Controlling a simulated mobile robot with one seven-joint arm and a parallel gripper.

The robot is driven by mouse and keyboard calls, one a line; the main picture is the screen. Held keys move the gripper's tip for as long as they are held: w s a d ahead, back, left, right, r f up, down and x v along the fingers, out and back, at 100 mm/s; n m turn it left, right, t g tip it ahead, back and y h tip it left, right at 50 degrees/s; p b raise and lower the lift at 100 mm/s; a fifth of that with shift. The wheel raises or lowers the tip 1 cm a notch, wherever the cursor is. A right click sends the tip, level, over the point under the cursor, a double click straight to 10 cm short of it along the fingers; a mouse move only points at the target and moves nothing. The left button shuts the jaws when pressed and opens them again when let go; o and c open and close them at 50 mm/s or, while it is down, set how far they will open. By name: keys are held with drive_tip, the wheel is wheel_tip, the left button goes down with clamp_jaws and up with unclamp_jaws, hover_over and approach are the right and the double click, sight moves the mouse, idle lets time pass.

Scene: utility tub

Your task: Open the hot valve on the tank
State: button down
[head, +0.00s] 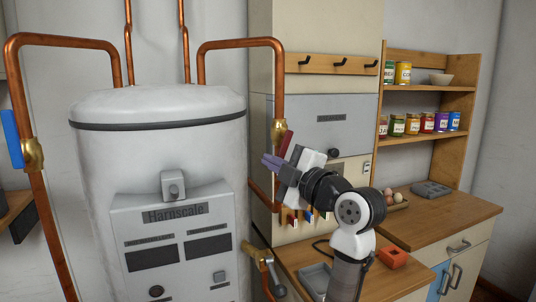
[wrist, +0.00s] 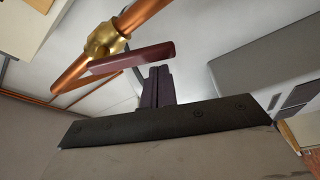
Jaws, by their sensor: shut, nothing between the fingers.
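The tank (head: 160,150) is a white cylinder with copper pipes on both sides. On its right pipe is a brass valve (head: 279,131) with a dark red lever (head: 286,144). In the wrist view the brass body (wrist: 104,40) sits on the copper pipe and the red lever (wrist: 132,57) lies at a slant to the pipe. My gripper (head: 270,161) has purple fingers, shut and empty, just beside the lever. In the wrist view the fingertips (wrist: 160,72) are close to the lever's free end; I cannot tell whether they touch.
A blue-handled valve (head: 12,138) is on the left pipe. A lower brass valve (head: 262,255) stands right of the tank's base. A wooden counter (head: 440,218) and shelves with cans (head: 420,123) are at the right. A hook rail (head: 340,64) is on the wall behind.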

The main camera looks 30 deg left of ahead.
drive_tip(key=shift+w+d+f, duration=0.2)
drive_tip(key=shift+w, duration=0.05)
drive_tip(key=n+b, duration=0.1)
drive_tip(key=w+d+n+b, duration=0.1)
drive_tip(key=n, duration=0.1)
drive_tip(key=w+f+n+g+h+b, duration=0.1)
drive_tip(key=b, duration=0.1)
drive_tip(key=shift+d+n, duration=0.25)
drive_tip(key=shift+n, duration=0.15)
drive_tip(key=shift+s+a, duration=0.1)
